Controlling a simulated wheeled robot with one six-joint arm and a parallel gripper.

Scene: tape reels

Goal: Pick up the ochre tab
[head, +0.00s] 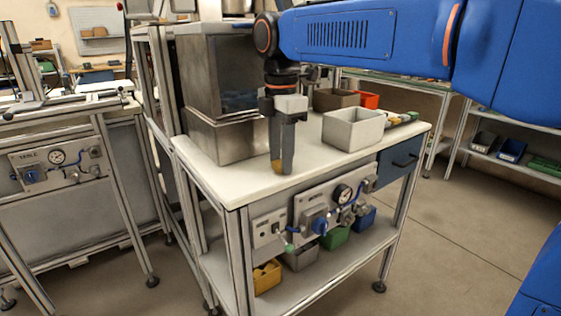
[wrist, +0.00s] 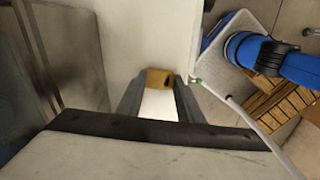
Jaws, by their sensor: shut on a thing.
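The ochre tab (wrist: 159,78) is between the fingertips of my gripper (wrist: 160,88) in the wrist view, and a dark spot shows on its right part. In the head view the ochre tab (head: 277,166) shows as a small patch at the lower end of my gripper (head: 280,168). My gripper points down over the white tabletop (head: 225,180), near its front left part, and is shut on the tab. I cannot tell whether the tab touches the tabletop or is a little above it.
A metal box stack (head: 222,95) stands close to the left of my gripper. A grey bin (head: 353,130) stands to the right, with a brown box (head: 335,98) and an orange bin (head: 369,99) behind. A gauge panel (head: 322,206) hangs below the table's front edge.

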